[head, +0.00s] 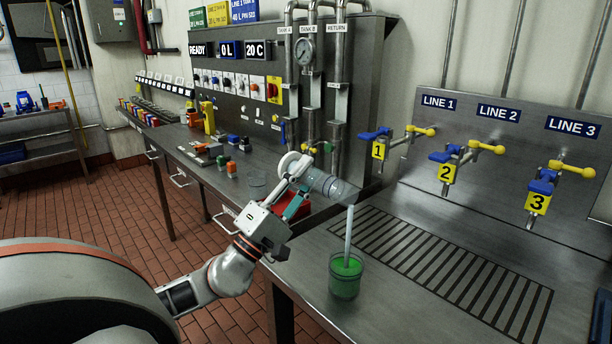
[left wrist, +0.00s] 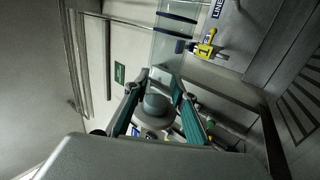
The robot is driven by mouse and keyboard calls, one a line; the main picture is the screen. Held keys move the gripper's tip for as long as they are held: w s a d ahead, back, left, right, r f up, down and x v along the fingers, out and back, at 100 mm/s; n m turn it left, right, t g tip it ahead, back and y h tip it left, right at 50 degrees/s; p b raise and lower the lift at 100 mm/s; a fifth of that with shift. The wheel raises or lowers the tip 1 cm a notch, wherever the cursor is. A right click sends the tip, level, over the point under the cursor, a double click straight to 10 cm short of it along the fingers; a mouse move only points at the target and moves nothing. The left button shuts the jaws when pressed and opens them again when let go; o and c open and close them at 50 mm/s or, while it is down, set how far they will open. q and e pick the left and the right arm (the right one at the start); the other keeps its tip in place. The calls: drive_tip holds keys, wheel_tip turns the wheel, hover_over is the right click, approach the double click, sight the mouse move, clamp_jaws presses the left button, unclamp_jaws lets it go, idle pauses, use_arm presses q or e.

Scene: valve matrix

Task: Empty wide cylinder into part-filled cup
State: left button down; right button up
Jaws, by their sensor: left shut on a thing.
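My left gripper (head: 298,190) is shut on a clear wide cylinder (head: 334,187) and holds it tipped nearly level above the bench, mouth to the right. In the left wrist view the fingers (left wrist: 156,98) close around it, and its clear wall with dark blue bands (left wrist: 170,45) reaches beyond them. How much is left in the cylinder is unclear. My right gripper is not in view.
A slotted drain (head: 450,270) lies right of the cup, below three valve taps with blue and yellow handles (head: 445,165). Pipes rise behind the cylinder.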

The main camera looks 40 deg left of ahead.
use_arm(q)
drive_tip(key=shift+d+r+m+h, duration=0.1)
drive_tip(key=shift+r+m+h, duration=0.3)
drive_tip(key=shift+m+h, duration=0.3)
idle(0.7)
drive_tip(key=shift+y, duration=0.3)
